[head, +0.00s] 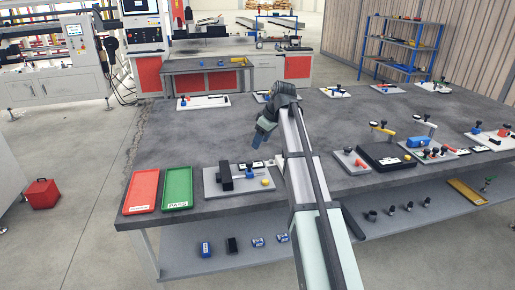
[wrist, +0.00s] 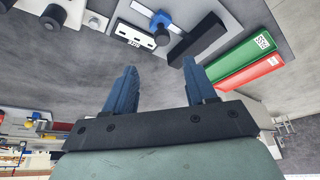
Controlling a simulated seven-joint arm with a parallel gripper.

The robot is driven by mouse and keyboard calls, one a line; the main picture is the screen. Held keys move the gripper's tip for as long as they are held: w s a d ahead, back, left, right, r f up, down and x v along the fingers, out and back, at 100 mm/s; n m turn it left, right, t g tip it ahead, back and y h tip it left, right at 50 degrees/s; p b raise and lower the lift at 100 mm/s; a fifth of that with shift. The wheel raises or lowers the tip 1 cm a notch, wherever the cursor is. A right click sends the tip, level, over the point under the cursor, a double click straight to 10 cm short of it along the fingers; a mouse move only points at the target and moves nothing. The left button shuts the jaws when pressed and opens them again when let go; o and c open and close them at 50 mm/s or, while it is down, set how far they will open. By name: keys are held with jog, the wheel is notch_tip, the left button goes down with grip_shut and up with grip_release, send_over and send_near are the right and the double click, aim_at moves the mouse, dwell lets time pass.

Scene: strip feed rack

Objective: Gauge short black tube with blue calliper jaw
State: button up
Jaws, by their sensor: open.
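My gripper (head: 262,138) hangs above the table, left of the arm's raised links. In the wrist view my gripper (wrist: 160,68) has its two blue fingers apart, with nothing between them. Beyond the fingertips is a light plate with a long black bar (wrist: 198,40), a blue piece that looks like the calliper jaw (wrist: 158,18), and a small black knob or tube beside it. This plate (head: 212,188) also shows in the head view, right of the green tray. I cannot tell which black piece is the short tube.
A red tray (head: 143,191) and a green tray (head: 178,187) marked PASS lie at the table's front left. Several fixtures, including a black box (head: 385,158), stand right of my arm. Small parts lie on the lower shelf (head: 330,248). The table's middle left is clear.

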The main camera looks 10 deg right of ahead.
jog(key=shift+v, duration=1.05)
jog(key=shift+a, duration=0.15)
